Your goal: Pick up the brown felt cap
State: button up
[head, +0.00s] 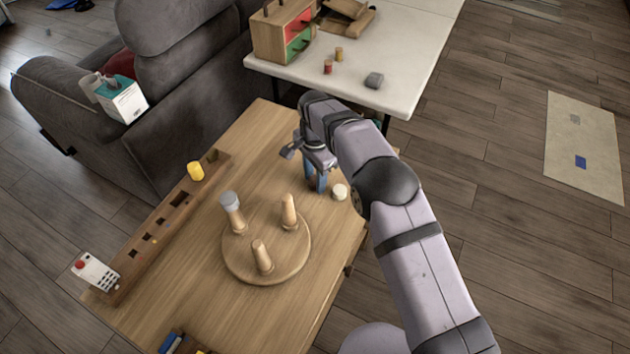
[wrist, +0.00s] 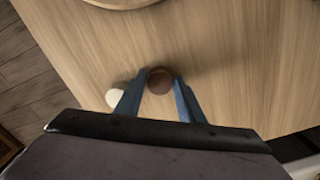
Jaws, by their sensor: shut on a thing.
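The brown felt cap (wrist: 160,81) shows in the wrist view as a small round dark-brown piece between my two blue fingertips. My gripper (wrist: 158,92) is shut on it, low over the wooden table. In the head view my gripper (head: 318,181) points down near the table's right edge, and the cap is hidden there by the fingers and arm. A cream-white cap (head: 340,192) lies on the table just right of the fingers. In the wrist view the white cap (wrist: 114,97) shows beside the left finger, partly covered by it.
A round wooden board (head: 266,268) with three upright pegs stands left of my gripper; one peg wears a grey cap (head: 229,198). A long slotted wooden block (head: 165,228) with a yellow cap (head: 196,171) runs along the table's left. A white table (head: 410,75) stands behind. The table between board and gripper is clear.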

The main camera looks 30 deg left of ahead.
aim_at(315, 180)
jog(key=shift+r, duration=0.1)
notch_tip(315, 180, up, 10)
jog(key=s+a+r+n+p, duration=0.1)
jog(key=s+a+r+p, duration=0.35)
jog(key=r, duration=0.35)
jog(key=s+a+r+n+p, duration=0.25)
jog(key=s+a+r, duration=0.2)
jog(key=r, duration=0.25)
jog(key=s+d+r+n+p, duration=0.1)
jog(key=s+d+r+p, duration=0.1)
jog(key=s+r+p, duration=0.4)
jog(key=s+d+r+n+p, duration=0.1)
jog(key=s+d+r+p, duration=0.15)
jog(key=s, duration=0.55)
jog(key=s+d+f+n, duration=0.2)
jog(key=f, duration=0.3)
jog(key=s+d+f+n+p, duration=0.1)
jog(key=s+d+f, duration=0.1)
jog(key=f, duration=0.3)
jog(key=shift+d+f+n, duration=0.35)
jog(key=shift+d+f, duration=0.05)
jog(key=shift+d, duration=0.45)
